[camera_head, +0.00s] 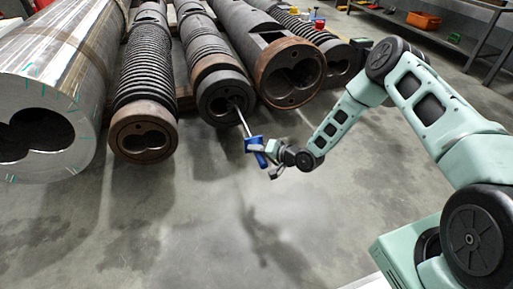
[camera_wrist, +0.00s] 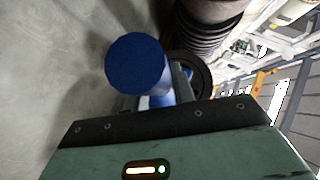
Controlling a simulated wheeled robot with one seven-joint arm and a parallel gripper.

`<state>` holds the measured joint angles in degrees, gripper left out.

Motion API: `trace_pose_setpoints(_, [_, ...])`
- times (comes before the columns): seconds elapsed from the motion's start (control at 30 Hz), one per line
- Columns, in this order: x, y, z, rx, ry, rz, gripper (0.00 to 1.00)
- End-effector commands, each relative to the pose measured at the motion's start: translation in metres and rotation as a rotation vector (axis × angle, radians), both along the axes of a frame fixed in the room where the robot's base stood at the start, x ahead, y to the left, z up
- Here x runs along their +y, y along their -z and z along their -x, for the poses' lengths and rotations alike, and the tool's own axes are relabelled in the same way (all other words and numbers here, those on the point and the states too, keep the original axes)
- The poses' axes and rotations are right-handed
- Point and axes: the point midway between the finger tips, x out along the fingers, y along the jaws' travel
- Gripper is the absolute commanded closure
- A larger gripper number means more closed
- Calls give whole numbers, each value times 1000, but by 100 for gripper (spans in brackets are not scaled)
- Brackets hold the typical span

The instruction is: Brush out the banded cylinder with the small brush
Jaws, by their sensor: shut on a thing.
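My gripper (camera_head: 265,149) is shut on the blue handle of a brush (camera_head: 254,145), in front of the row of barrels. The brush's thin pale rod (camera_head: 243,123) runs up and left into the bore of the middle ribbed cylinder (camera_head: 207,105), which has a dark end face. Its brush head is hidden, apparently inside that bore. I cannot tell for sure that this cylinder is the banded one. In the wrist view, the round blue handle end (camera_wrist: 135,63) stands close to the camera, and a dark round end face (camera_wrist: 203,75) shows beyond it.
A large steel barrel (camera_head: 50,75) and a ribbed barrel with a rusty end (camera_head: 143,135) lie to the left. A barrel with a rusty ring (camera_head: 290,72) lies close on the right. Shelving with an orange bin (camera_head: 423,20) stands behind. The floor in front is clear.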

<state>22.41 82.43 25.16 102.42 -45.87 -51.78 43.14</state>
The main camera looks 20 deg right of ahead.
Motion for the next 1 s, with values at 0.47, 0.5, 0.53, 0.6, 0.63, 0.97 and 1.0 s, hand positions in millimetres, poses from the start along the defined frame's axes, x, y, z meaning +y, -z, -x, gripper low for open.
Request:
trace_pose_setpoints(0.47, [-1,-3,41,-2,1,0,98])
trace_pose_setpoints(0.5, [-1,-3,44,-2,1,0,98])
trace_pose_setpoints(0.53, [-1,-3,47,-3,1,-1,98])
trace_pose_setpoints(0.6, [-1,-3,53,-3,1,-1,98])
trace_pose_setpoints(0.63, [-1,-3,55,-3,1,-1,98])
trace_pose_setpoints(0.97, [-1,-3,84,-2,0,0,98])
trace_pose_setpoints(1.0, [-1,-3,88,-2,0,0,98])
